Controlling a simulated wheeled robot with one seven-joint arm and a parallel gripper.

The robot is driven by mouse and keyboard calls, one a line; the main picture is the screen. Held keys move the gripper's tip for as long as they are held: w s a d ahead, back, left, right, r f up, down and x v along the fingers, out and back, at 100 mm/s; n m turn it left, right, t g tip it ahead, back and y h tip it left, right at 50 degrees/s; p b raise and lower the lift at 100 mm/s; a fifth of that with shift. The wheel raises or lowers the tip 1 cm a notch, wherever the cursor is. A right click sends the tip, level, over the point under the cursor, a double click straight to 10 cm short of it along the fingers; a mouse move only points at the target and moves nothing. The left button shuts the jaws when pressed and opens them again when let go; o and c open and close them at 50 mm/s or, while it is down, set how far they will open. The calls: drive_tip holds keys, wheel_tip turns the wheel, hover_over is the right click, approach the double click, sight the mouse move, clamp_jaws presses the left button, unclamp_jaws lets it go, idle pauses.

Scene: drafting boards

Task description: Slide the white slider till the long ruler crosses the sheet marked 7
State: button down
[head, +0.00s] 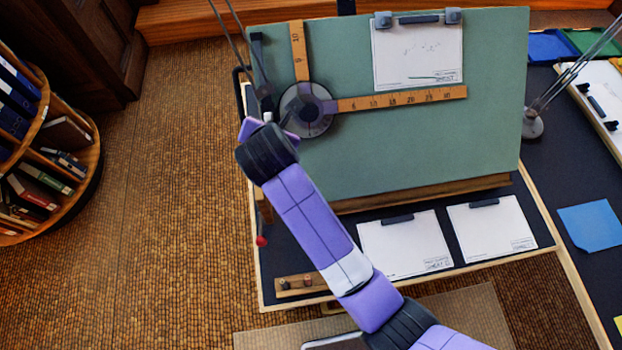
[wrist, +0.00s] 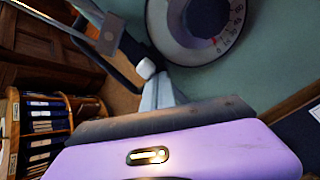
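The green drafting board (head: 420,150) carries a round protractor head (head: 306,109), also in the wrist view (wrist: 196,22). The long ruler (head: 400,98) runs right from the head and lies below the sheet (head: 418,45) clipped at the board's top. That sheet's label is too small to read surely. A small white part, seemingly the white slider (wrist: 146,68), shows at my fingertips in the wrist view, by the board's left edge. My gripper (wrist: 160,88) is there with its fingers close together. Whether they grip the white part is unclear. In the head view my wrist partly hides this spot.
A short ruler (head: 298,50) points up from the head. Two more sheets (head: 405,245) (head: 492,228) lie on the dark desk below the board. A lamp (head: 533,124) stands at the right. A round bookcase (head: 45,150) stands at the left, with open floor between.

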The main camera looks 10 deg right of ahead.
sight(269, 113)
drive_tip(key=shift+w+d+r, duration=0.15)
drive_tip(key=shift+w+r, duration=1.1)
drive_tip(key=shift+w, duration=0.2)
drive_tip(key=shift+w+r, duration=0.8)
idle(1.0)
drive_tip(key=shift+s+f, duration=0.1)
drive_tip(key=shift+f, duration=0.05)
drive_tip(key=shift+s+f, duration=0.4)
drive_tip(key=v, duration=0.7)
idle(0.4)
drive_tip(key=shift+r, duration=0.15)
